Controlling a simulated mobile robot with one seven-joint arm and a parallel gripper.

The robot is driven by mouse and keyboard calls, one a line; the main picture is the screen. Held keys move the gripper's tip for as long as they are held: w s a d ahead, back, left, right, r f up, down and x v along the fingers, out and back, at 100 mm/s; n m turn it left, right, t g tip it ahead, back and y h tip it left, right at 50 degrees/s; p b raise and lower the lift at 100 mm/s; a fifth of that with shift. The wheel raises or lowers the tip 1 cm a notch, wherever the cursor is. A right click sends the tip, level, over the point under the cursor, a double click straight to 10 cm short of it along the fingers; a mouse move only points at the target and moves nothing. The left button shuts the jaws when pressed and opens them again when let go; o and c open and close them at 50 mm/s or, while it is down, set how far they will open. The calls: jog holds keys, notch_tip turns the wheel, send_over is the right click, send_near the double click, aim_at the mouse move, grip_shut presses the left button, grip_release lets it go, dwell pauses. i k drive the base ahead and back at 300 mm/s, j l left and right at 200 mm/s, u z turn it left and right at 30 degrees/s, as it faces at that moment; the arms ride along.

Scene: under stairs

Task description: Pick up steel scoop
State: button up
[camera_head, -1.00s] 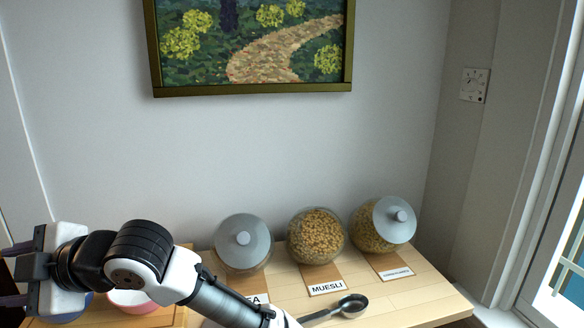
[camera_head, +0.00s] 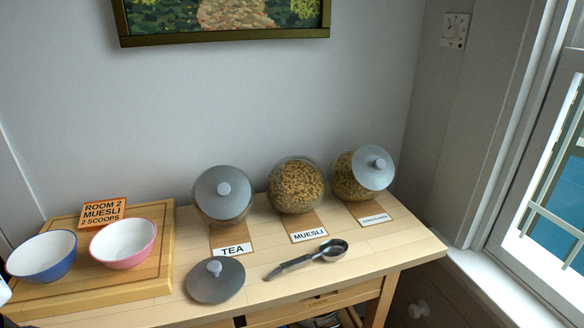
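The steel scoop (camera_head: 330,251) lies on the wooden table in front of the jar labelled MUESLI. Its round bowl points right and its dark handle runs to the lower left. Nothing covers it. My gripper is out of the picture; only a small white piece, perhaps of my arm, shows at the far left edge.
The MUESLI jar (camera_head: 296,186) is open; its neighbours, the TEA jar (camera_head: 223,205) and the right-hand jar (camera_head: 350,180), have grey lids. A loose lid (camera_head: 215,283) lies left of the scoop. A blue bowl (camera_head: 42,258) and pink bowl (camera_head: 123,245) stand on a wooden board (camera_head: 90,294).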

aim_at(333, 250)
jog(key=j+z, duration=0.35)
jog(key=k+j+z, duration=0.3)
jog(key=j, duration=0.15)
jog(key=i+j, duration=0.45)
